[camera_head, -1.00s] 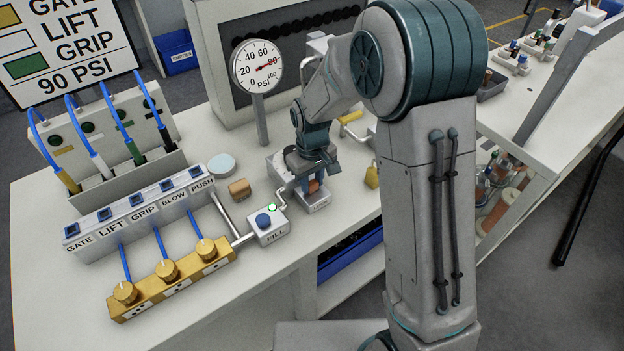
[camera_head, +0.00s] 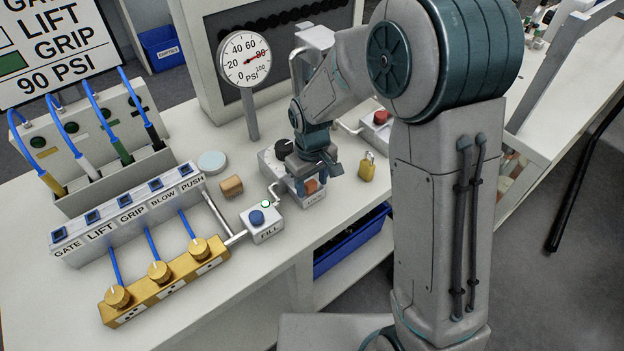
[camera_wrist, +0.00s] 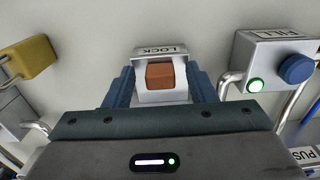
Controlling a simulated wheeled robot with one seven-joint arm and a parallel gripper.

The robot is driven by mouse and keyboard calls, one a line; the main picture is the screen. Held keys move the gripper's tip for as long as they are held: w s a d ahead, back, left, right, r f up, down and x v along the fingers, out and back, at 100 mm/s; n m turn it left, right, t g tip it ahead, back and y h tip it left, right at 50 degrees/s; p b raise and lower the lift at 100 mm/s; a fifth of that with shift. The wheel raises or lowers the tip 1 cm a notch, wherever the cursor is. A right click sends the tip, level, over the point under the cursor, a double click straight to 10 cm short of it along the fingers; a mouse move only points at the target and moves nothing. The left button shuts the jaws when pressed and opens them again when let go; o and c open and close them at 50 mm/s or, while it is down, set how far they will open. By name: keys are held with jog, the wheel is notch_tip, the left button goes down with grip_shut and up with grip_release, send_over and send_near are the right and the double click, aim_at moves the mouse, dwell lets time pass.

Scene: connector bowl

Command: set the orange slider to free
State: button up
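The orange slider (camera_wrist: 159,75) sits in a light grey housing marked LOCK (camera_wrist: 160,52). In the head view the slider (camera_head: 311,185) shows as a small orange patch beneath my gripper. My gripper (camera_wrist: 162,88) is over the housing, its two blue fingers apart, one on each side of the slider. A gap seems to show between the fingers and the slider, but contact is hard to judge. In the head view my gripper (camera_head: 312,172) hides part of the housing. The FREE marking cannot be seen.
A FILL box (camera_head: 262,222) with a blue button and lit green lamp stands left of the slider. A brass padlock (camera_head: 367,167) lies to its right. A wooden block (camera_head: 231,186), a pressure gauge (camera_head: 245,60) and a gold manifold (camera_head: 165,285) are farther left.

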aim_at(312, 184)
jog(key=shift+w, duration=0.1)
notch_tip(312, 184, up, 14)
jog(key=b, duration=0.1)
dwell(0.4)
jog(key=shift+f, duration=0.1)
jog(key=s+d+r+m+t, duration=0.1)
jog(key=s+d+m+t, duration=0.2)
jog(key=s+d+m, duration=0.4)
jog(key=s+d, duration=0.9)
jog(key=shift+s+d+m, duration=0.15)
jog(key=shift+s+m, duration=0.15)
jog(key=shift+m, duration=0.1)
dwell(3.1)
